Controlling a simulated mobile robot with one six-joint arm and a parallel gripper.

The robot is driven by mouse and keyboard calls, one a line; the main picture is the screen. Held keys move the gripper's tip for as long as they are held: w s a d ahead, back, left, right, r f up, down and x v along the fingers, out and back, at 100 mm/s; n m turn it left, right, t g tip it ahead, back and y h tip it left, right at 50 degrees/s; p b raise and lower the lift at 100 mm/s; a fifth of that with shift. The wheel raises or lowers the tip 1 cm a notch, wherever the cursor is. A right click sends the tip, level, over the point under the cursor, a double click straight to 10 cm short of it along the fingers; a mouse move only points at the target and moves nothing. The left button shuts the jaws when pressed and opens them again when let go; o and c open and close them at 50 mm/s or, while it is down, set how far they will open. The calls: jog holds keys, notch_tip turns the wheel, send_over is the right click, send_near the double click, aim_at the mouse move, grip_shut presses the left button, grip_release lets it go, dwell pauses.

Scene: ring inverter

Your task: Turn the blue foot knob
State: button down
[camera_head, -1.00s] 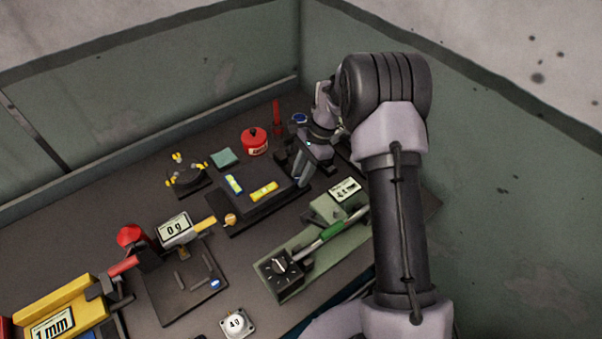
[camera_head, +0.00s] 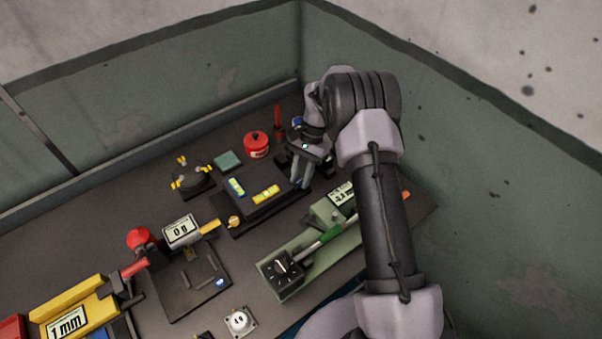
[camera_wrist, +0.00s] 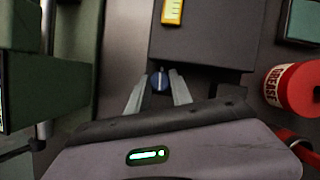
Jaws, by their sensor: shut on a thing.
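The blue foot knob (camera_wrist: 158,82) shows in the wrist view between the fingertips, at the near edge of the dark levelling plate (camera_wrist: 205,45). My gripper (camera_wrist: 158,90) is shut on it, one finger on each side. In the head view my gripper (camera_head: 300,180) is at the back right corner of the plate (camera_head: 270,208), and the knob is hidden there. Two level vials lie on the plate, one blue and yellow (camera_head: 236,187) and one yellow (camera_head: 265,194). An orange foot knob (camera_head: 234,221) is at its left corner.
A red grease can (camera_head: 256,144) stands behind the plate and shows close by in the wrist view (camera_wrist: 292,88). A green fixture with a dial (camera_head: 283,268) lies in front. A scale display (camera_head: 182,231) is left. Walls (camera_head: 490,190) bound the bench right and behind.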

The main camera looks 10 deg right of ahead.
jog(key=shift+n, duration=0.5)
jog(key=c, duration=1.1)
grip_release()
jog(key=shift+c, duration=0.2)
